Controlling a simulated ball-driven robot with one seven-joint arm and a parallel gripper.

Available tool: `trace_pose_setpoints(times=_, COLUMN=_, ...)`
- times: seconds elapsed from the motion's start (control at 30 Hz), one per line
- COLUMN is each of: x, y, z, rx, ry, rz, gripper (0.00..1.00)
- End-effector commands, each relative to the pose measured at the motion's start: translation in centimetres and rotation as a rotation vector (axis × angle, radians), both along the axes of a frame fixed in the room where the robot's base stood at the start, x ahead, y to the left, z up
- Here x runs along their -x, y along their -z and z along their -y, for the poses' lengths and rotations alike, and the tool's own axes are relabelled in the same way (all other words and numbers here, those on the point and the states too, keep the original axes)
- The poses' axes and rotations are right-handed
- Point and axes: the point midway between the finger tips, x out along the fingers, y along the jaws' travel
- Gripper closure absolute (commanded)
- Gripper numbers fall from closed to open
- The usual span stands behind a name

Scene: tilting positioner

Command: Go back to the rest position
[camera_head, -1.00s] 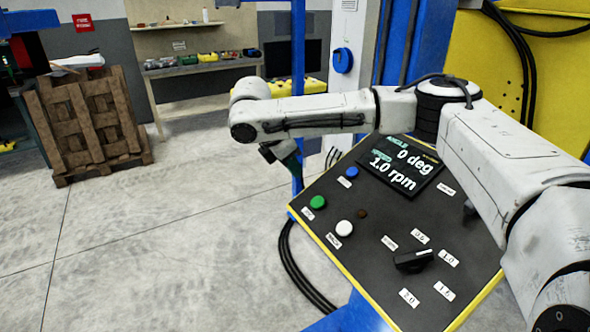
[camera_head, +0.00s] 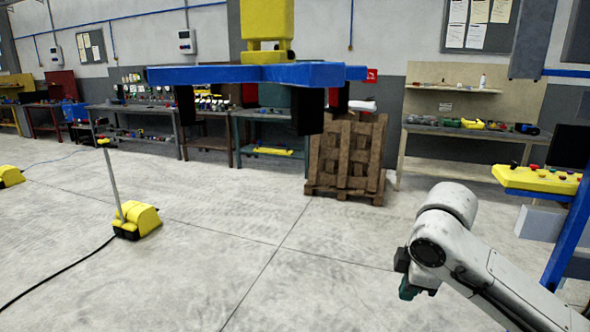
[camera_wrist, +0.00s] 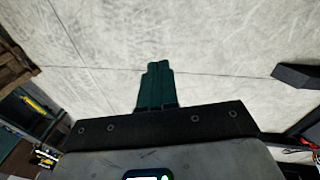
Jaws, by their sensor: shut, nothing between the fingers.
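My gripper (camera_head: 412,290) hangs from the end of my white arm at the lower right of the head view, over bare floor. In the wrist view its two dark green fingers (camera_wrist: 157,85) lie side by side, shut, with nothing between them. A blue positioner table (camera_head: 220,75) with a yellow block (camera_head: 267,20) on top spans the upper middle of the head view, well apart from my gripper.
A wooden crate stack (camera_head: 345,160) stands behind. A yellow foot pedal unit (camera_head: 137,222) with a pole and cable is on the floor at left. A yellow button box (camera_head: 540,180) and blue post (camera_head: 572,225) stand at right. The middle floor is clear.

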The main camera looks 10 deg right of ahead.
Motion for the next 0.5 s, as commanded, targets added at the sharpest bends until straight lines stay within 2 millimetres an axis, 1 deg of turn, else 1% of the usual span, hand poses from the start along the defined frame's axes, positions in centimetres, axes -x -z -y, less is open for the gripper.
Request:
trace_pose_setpoints(times=0.03, x=-0.2, y=0.5, z=-2.7, rx=-0.064, ry=0.002, rz=0.028, gripper=1.0)
trace_pose_setpoints(times=0.1, x=-0.4, y=0.7, z=-5.5, rx=-0.139, ry=0.023, rz=0.067, gripper=1.0)
trace_pose_setpoints(times=0.2, x=-0.3, y=1.3, z=-8.7, rx=-0.246, ry=0.07, rz=0.107, gripper=1.0)
trace_pose_setpoints(times=0.3, x=0.4, y=2.3, z=-11.3, rx=-0.344, ry=0.134, rz=0.13, gripper=1.0)
trace_pose_setpoints(times=0.37, x=1.0, y=3.1, z=-12.5, rx=-0.398, ry=0.18, rz=0.135, gripper=1.0)
trace_pose_setpoints(times=0.47, x=2.5, y=5.0, z=-14.0, rx=-0.476, ry=0.271, rz=0.128, gripper=1.0)
trace_pose_setpoints(times=0.5, x=3.2, y=5.9, z=-14.4, rx=-0.501, ry=0.31, rz=0.121, gripper=1.0)
